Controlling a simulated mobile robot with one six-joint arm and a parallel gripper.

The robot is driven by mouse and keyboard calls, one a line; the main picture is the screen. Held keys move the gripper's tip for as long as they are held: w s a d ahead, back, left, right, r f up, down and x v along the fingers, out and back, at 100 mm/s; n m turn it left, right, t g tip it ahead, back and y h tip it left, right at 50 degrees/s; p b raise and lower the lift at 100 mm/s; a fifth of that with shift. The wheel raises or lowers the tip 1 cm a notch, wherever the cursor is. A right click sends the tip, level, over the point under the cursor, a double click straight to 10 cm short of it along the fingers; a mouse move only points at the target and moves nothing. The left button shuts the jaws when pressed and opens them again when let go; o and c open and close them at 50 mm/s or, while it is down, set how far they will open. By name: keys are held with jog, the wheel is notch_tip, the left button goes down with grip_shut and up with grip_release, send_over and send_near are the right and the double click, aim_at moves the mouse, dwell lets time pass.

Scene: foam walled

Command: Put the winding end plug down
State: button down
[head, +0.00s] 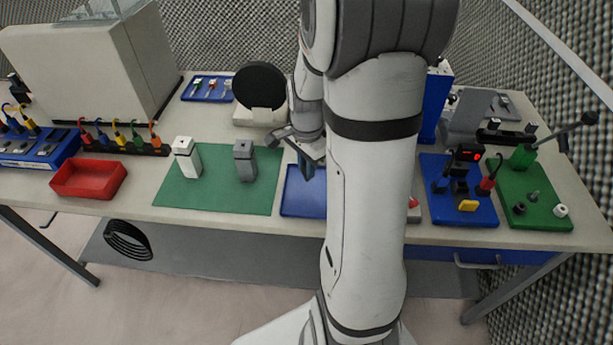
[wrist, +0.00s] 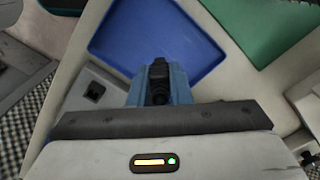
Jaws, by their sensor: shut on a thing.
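My gripper (head: 308,168) hangs above the blue tray (head: 300,205), its jaws partly hidden by my arm in the head view. In the wrist view the blue fingers (wrist: 158,88) are shut on a small black plug (wrist: 158,72), which I take as the winding end plug. It sits over the edge of the blue tray (wrist: 150,20). The visible part of the tray is bare. I cannot tell whether the plug touches the tray.
A grey block with a black socket (wrist: 94,91) is left of the fingers in the wrist view. A green mat (head: 215,190) with two blocks lies left of the tray. A blue board (head: 458,210) with plugs and a green board (head: 535,205) are to the right.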

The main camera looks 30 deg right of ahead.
jog(key=shift+f, duration=2.05)
jog(key=shift+s, duration=0.1)
jog(key=shift+d+f, duration=0.1)
jog(key=c, duration=1.3)
grip_release()
jog(key=shift+c, duration=0.2)
